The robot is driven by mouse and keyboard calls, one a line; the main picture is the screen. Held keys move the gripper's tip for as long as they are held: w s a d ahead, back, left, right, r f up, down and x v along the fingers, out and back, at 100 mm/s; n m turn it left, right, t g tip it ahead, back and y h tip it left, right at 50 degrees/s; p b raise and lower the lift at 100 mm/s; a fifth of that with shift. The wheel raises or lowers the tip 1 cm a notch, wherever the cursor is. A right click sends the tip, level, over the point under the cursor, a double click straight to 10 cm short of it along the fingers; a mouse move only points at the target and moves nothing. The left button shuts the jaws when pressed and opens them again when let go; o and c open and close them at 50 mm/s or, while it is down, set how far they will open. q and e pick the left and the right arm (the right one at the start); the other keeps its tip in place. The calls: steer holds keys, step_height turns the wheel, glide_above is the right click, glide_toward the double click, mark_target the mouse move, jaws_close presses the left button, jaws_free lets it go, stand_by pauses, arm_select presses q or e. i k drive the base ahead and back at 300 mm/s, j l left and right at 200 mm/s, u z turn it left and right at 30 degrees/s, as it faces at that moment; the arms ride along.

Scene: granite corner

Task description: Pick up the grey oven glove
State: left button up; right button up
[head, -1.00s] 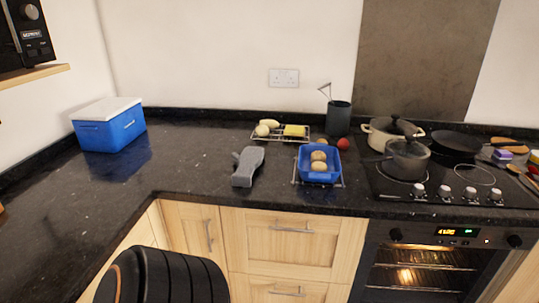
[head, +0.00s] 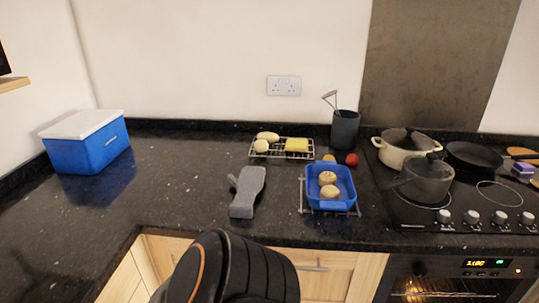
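The grey oven glove (head: 247,192) lies flat on the dark granite worktop (head: 170,185), near its front edge, with its thumb on the left side. Nothing is on top of it. A black rounded part of my own arm rises from the bottom of the head view, in front of the glove and below it. Neither of my grippers' fingers shows in the head view.
A blue dish (head: 331,190) with buns stands on a rack right of the glove. Behind is a wire rack (head: 282,148) with food. A blue cool box (head: 88,142) stands at left. Pots and a pan (head: 472,157) are on the hob at right. Worktop left of the glove is clear.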

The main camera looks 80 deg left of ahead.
mark_target(250, 181)
steer(key=j+u, duration=0.2)
steer(key=u, duration=0.15)
steer(key=i+j+u, duration=0.1)
steer(key=u, duration=0.25)
steer(key=i+j+u, duration=0.1)
steer(key=j+u, duration=0.2)
